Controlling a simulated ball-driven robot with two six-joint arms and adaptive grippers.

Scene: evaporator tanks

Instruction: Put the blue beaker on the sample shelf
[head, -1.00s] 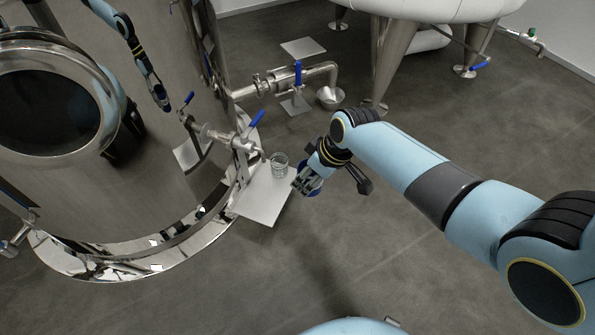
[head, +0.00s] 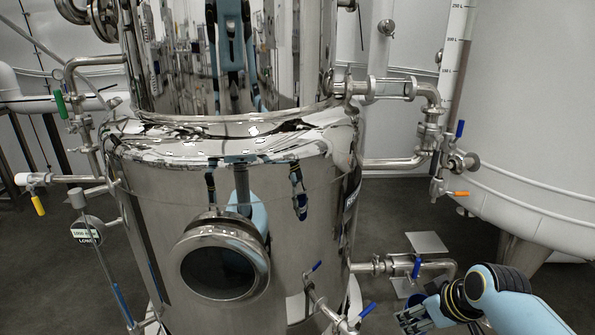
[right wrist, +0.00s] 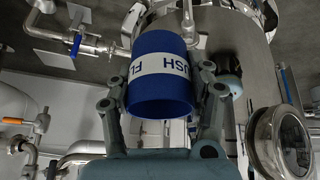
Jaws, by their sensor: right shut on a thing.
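The blue beaker (right wrist: 160,75) has a white band with dark letters, partly reading "FLUSH". In the right wrist view it sits between the two fingers of my right gripper (right wrist: 165,95), which is shut on it. In the head view my right gripper (head: 412,318) is low at the right, beside the steel tank, and the beaker is mostly hidden there. I cannot make out the sample shelf for sure in the current views. My left gripper is not in view; only arm reflections show on the tank.
A large steel tank (head: 150,225) with a round porthole (head: 218,270) fills the middle. Blue-handled valves (head: 417,267) and pipes stick out close to my right gripper. A grey plate (head: 427,242) lies behind. A white tank (head: 525,130) stands at right.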

